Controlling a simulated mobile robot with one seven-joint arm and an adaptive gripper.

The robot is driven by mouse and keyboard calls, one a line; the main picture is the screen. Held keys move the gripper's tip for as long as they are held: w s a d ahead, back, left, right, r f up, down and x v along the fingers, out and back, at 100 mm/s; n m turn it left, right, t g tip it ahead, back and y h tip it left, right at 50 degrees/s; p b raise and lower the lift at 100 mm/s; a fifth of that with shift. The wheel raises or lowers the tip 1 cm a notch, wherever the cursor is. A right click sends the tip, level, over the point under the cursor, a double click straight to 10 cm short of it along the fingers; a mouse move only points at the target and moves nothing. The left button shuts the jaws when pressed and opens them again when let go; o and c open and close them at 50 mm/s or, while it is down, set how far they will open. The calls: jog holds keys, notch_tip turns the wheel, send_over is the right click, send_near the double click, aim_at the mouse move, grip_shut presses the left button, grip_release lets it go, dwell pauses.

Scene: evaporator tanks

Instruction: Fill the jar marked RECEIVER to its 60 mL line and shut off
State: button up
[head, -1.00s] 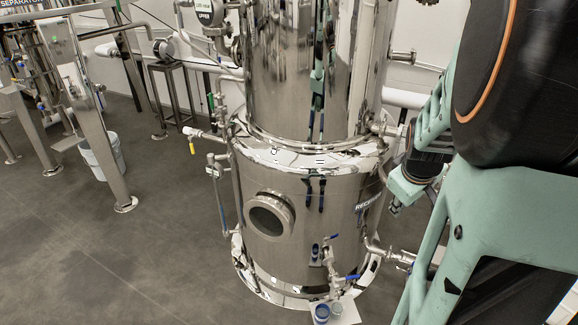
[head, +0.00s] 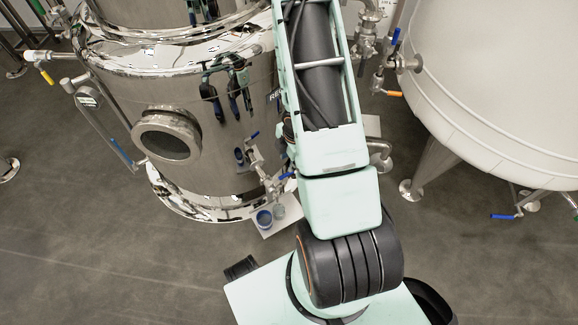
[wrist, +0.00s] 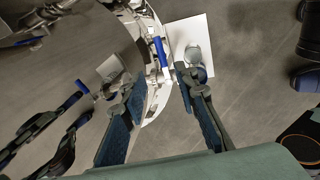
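The steel tank (head: 225,120) has a drain valve with a blue lever (head: 287,176) low on its right front. A white plate (head: 287,226) on the floor below bears a blue-toned jar (head: 264,218) and a clear jar (head: 279,211). The RECEIVER mark cannot be read on either jar. In the wrist view, a blue lever (wrist: 160,51) lies just beyond and between the fingers of my gripper (wrist: 158,76), which is open and empty. One jar (wrist: 193,54) shows on the plate beyond the right fingertip. My arm hides the gripper in the head view.
A large white tank (head: 500,90) with legs and valves stands to the right. A sight port (head: 165,138) and a side pipe (head: 105,122) jut from the steel tank. Its polished wall mirrors my gripper. Open grey floor lies at the lower left.

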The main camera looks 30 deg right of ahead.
aim_at(284, 175)
jog(key=f+b, duration=0.1)
jog(key=f, duration=0.2)
jog(key=w+f+b, duration=0.1)
jog(key=f, duration=0.3)
jog(key=w+f+b, duration=0.1)
jog(key=f+b, duration=0.1)
jog(key=f, duration=0.2)
jog(key=shift+a, duration=0.3)
grip_shut()
